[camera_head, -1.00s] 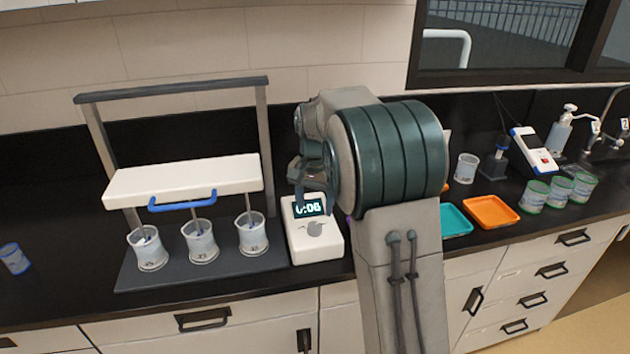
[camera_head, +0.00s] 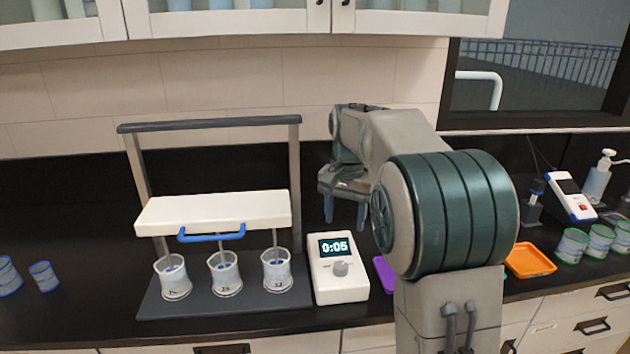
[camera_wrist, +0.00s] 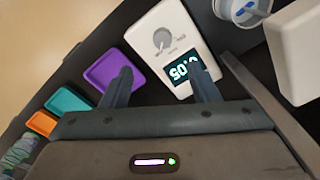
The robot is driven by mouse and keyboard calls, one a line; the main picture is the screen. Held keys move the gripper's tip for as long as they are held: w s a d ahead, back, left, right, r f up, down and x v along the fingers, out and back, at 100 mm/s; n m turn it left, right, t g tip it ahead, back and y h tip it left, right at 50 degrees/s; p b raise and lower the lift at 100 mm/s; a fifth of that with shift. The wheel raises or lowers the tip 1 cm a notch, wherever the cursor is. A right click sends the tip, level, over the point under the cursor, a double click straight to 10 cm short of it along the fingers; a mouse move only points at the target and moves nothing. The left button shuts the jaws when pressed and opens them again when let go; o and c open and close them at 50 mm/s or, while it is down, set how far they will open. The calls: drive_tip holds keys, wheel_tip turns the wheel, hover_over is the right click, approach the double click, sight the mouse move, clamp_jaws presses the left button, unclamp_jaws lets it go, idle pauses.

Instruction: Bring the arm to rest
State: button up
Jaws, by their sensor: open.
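My arm rises from the lower right in the head view and bends over the counter. My gripper (camera_head: 347,212) points down above the counter, just right of and above the white timer (camera_head: 341,283), which reads 0:05. In the wrist view my gripper (camera_wrist: 160,88) is open, its two dark fingers apart with nothing between them. The timer (camera_wrist: 164,52) lies beyond the fingers there, and one fingertip overlaps its display. A purple tray (camera_wrist: 108,68) shows behind the other finger.
Left of the timer, a stirring stand (camera_head: 145,306) with a white head (camera_head: 212,212) and blue handle holds stirrers in three cups. Orange tray (camera_head: 530,261) and green-rimmed cups (camera_head: 572,246) stand right. Two blue-rimmed cups (camera_head: 44,276) stand far left. Cabinets (camera_head: 230,18) hang above.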

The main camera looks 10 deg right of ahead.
drive_tip(key=s+f+n+t, duration=0.1)
drive_tip(key=s+f+n, duration=0.2)
drive_tip(key=s, duration=1)
drive_tip(key=s+f+n+t, duration=0.1)
drive_tip(key=s+f+n, duration=0.2)
drive_tip(key=s, duration=1.1)
drive_tip(key=shift+s+f+t, duration=0.15)
drive_tip(key=shift+f+t, duration=0.25)
drive_tip(key=shift+f, duration=0.05)
